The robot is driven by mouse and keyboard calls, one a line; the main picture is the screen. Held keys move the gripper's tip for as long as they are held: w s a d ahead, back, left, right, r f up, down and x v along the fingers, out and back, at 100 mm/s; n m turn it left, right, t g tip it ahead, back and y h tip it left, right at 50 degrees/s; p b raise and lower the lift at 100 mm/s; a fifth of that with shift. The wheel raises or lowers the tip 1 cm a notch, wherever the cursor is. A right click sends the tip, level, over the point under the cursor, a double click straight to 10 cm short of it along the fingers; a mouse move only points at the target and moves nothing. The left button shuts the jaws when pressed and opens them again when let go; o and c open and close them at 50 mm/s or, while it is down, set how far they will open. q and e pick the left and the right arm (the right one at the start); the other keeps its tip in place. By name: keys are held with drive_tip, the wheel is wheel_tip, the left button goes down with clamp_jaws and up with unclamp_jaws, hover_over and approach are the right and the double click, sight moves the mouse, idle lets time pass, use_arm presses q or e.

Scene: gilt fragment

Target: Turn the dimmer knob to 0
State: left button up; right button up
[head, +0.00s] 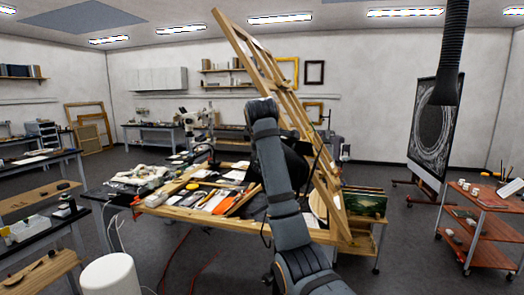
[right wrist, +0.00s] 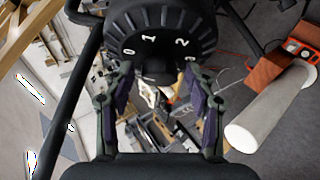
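The dimmer knob is a dark round part below a black dial (right wrist: 163,22) with white numerals, among them 0, 1 and 2, at the top of the right wrist view. My right gripper (right wrist: 156,72) has its two fingers spread, with the fingertips on either side of the dark knob (right wrist: 155,68). Contact between fingers and knob cannot be made out, nor can the knob's pointer. In the head view my arm rises through the middle and hides the gripper. My left gripper is in neither view.
A wooden table (head: 180,213) with tools and papers stands around my arm. A large slanted wooden frame (head: 325,185) rises just right of it. A white cylinder (head: 110,274) stands at front left. A red-shelved cart (head: 480,215) is at right. Open floor lies between.

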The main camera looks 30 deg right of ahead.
drive_tip(key=v, duration=0.7)
drive_tip(key=shift+s+a, duration=0.15)
drive_tip(key=shift+s, duration=0.1)
idle(0.4)
